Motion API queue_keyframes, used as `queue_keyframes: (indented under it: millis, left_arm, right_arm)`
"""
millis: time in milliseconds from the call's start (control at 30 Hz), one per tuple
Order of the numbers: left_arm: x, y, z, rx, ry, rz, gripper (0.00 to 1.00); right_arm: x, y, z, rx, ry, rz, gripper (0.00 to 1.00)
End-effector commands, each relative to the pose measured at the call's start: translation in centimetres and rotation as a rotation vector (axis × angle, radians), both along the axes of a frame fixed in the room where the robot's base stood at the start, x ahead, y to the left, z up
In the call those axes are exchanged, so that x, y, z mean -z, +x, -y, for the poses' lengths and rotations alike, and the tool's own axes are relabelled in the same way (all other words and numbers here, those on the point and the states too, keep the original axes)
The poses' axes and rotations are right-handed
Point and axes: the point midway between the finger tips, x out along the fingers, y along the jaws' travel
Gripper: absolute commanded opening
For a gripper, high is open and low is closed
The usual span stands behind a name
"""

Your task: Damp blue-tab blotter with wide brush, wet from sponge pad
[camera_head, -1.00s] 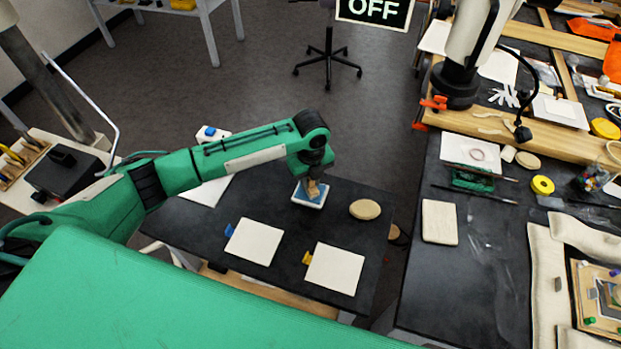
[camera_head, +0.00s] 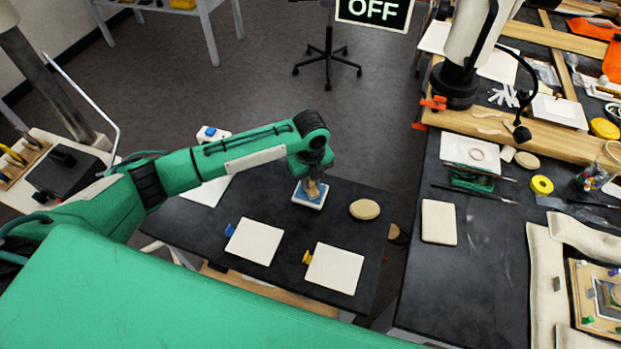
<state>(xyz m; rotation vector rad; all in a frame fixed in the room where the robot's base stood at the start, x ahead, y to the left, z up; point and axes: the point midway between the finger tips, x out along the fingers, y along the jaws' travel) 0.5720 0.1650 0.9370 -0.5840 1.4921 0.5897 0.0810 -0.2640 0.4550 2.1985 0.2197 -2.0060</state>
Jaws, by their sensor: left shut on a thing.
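My left gripper (camera_head: 316,176) points down at the far side of the dark table and is shut on the wide brush (camera_head: 313,189). The brush is small here, with a tan body; its lower end is over the blue sponge pad in a white tray (camera_head: 299,200). I cannot tell how hard it presses. The blue-tab blotter (camera_head: 255,241) lies flat, cream-coloured, nearer to me, with its blue tab (camera_head: 230,230) at its left edge. A second blotter with a yellow tab (camera_head: 334,269) lies to its right. My right gripper is not in view.
A round tan disc (camera_head: 365,209) lies right of the tray. A white sheet (camera_head: 207,190) lies under my left arm. A gap separates this table from the crowded dark bench (camera_head: 470,270) on the right.

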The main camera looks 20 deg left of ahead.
Motion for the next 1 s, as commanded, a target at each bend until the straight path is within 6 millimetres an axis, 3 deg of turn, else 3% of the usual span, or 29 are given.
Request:
queue_keyframes:
  millis: [733,1000]
  left_arm:
    - [-6.5,0.1,0.0,-0.001,-0.001,0.004,0.05]
    - [-6.9,0.1,0.0,-0.001,0.000,0.003,0.05]
  right_arm:
    - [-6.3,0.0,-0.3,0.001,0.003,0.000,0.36]
    - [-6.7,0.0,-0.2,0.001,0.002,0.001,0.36]
